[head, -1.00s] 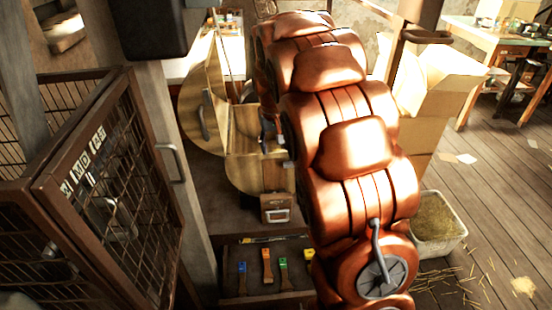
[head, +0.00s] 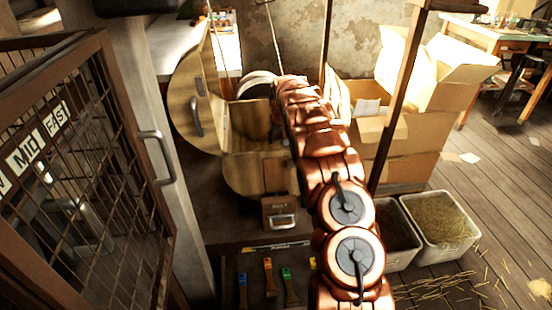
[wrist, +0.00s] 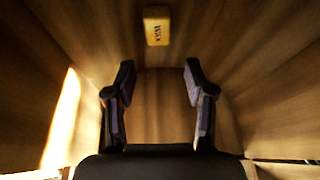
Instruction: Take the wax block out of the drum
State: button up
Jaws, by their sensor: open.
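The wax block (wrist: 157,25) is a small yellow block with dark lettering. It lies inside the wooden drum (wrist: 65,40) at the top middle of the wrist view. My gripper (wrist: 160,68) is open and empty inside the drum, its two dark fingers spread wide. The block is beyond the fingertips, apart from them. In the head view the drum (head: 245,175) stands left of my arm with its round wooden door (head: 180,100) swung open. My arm hides part of the drum, and the block cannot be seen there.
A mesh cage door (head: 95,190) with speed labels stands at the left, beside a grey post. Brushes (head: 268,278) lie in a tray below the drum. Cardboard boxes (head: 415,150) and a straw bin (head: 435,225) stand right of my arm.

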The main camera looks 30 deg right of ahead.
jog(key=shift+s+b+x, duration=0.15)
jog(key=shift+b+x, duration=0.55)
jog(key=shift+x, duration=1.9)
jog(key=shift+s+b+x, duration=0.1)
jog(key=shift+b+x, duration=0.55)
jog(key=shift+x, duration=1.95)
jog(key=shift+f, duration=0.1)
jog(key=shift+c, duration=0.3)
jog(key=c, duration=0.9)
jog(key=shift+o, duration=0.2)
